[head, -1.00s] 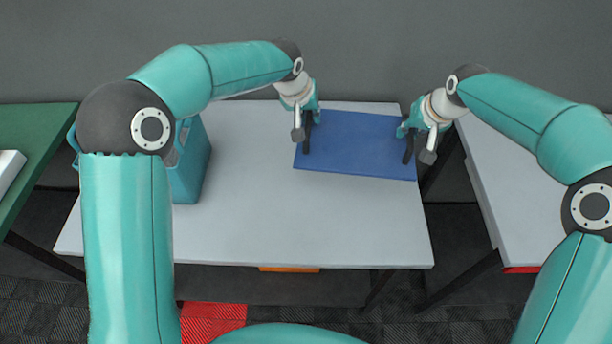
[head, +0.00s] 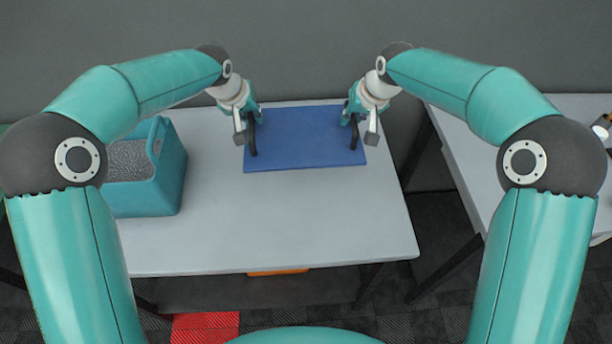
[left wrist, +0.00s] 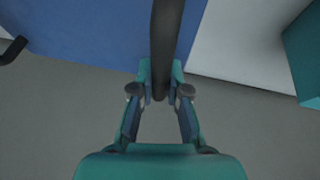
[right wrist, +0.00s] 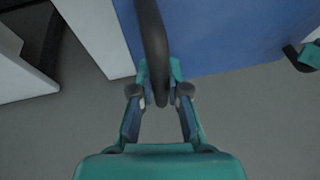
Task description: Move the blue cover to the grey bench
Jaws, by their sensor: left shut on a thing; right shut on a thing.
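The blue cover (head: 303,140) is a flat blue panel with a dark handle at each side. In the head view it is over the far part of a pale grey-topped bench (head: 270,225); I cannot tell whether it touches the top. My left gripper (head: 251,130) is shut on the cover's left handle, a dark bar between the fingers in the left wrist view (left wrist: 166,45). My right gripper (head: 353,125) is shut on the right handle, which also shows in the right wrist view (right wrist: 152,45). The fingers partly hide the handles.
A teal open box (head: 168,180) with grey contents stands on the bench, left of the cover. Another pale-topped table (head: 480,165) stands to the right across a gap. A grey wall (head: 310,45) is behind. The bench's near middle is clear.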

